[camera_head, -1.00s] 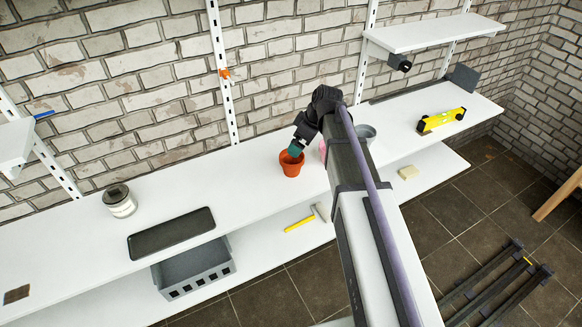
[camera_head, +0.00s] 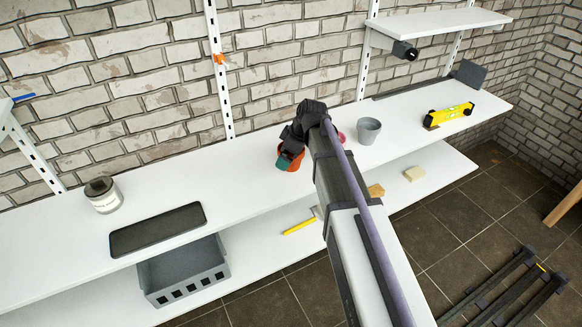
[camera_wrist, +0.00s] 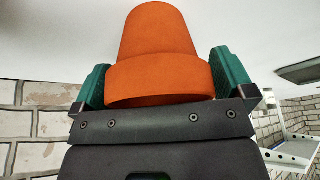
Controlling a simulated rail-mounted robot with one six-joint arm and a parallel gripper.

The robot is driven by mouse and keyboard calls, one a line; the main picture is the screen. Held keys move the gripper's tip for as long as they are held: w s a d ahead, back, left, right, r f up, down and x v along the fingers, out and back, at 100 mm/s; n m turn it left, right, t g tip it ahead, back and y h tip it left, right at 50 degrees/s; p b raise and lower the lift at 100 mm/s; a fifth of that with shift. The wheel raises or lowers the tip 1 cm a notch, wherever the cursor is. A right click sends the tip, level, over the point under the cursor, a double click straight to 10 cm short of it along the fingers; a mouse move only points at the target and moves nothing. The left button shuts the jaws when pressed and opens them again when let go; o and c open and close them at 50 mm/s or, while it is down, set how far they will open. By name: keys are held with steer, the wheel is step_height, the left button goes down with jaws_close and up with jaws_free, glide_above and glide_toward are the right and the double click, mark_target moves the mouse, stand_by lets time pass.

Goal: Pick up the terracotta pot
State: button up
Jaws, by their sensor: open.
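The terracotta pot (camera_head: 299,160) stands on the white upper shelf, mostly hidden behind my gripper (camera_head: 288,161) in the head view. In the wrist view the orange pot (camera_wrist: 155,35) fills the top middle, with its wide rim nearest the gripper's dark palm. My gripper (camera_wrist: 161,66) is open there, one green finger on each side of the pot's rim. The left finger looks very close to the rim; I cannot tell whether either finger touches it.
A grey cup (camera_head: 368,131) and a partly hidden reddish item (camera_head: 341,137) are right of the pot. A yellow level (camera_head: 450,115) lies farther right. A black tray (camera_head: 157,229) and a jar (camera_head: 103,195) are left, with bare shelf between tray and pot.

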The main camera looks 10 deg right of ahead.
steer(key=c, duration=0.8)
step_height(320, 180, up, 10)
steer(key=p, duration=1.1)
steer(key=shift+r, duration=0.2)
steer(key=shift+c, duration=0.2)
